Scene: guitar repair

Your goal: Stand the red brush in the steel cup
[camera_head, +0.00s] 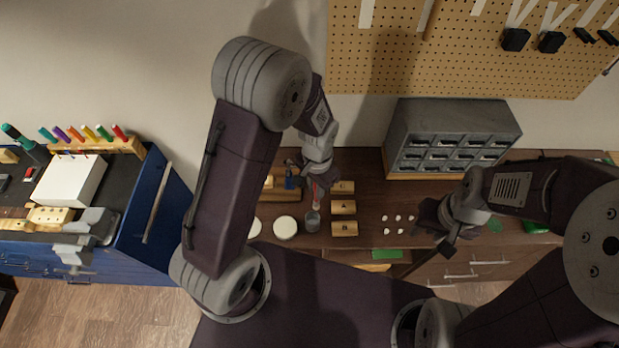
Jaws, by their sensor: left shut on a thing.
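The steel cup (312,222) is a small grey cup standing on the brown bench, near its front edge. My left gripper (317,182) is above and just behind the cup in the picture, shut on the red brush (316,192). The brush points down, and its lower end is at the cup's mouth in the picture. I cannot tell whether it is inside the cup or above it. My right gripper (440,226) hangs over the right part of the bench, away from the cup. Its finger opening is too unclear to judge.
Wooden blocks (343,208) stand close right of the cup, and a white round lid (285,227) lies to its left. Small white pieces (392,218) lie farther right. A grey drawer cabinet (450,135) stands at the back. A blue tool cabinet (150,215) is at left.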

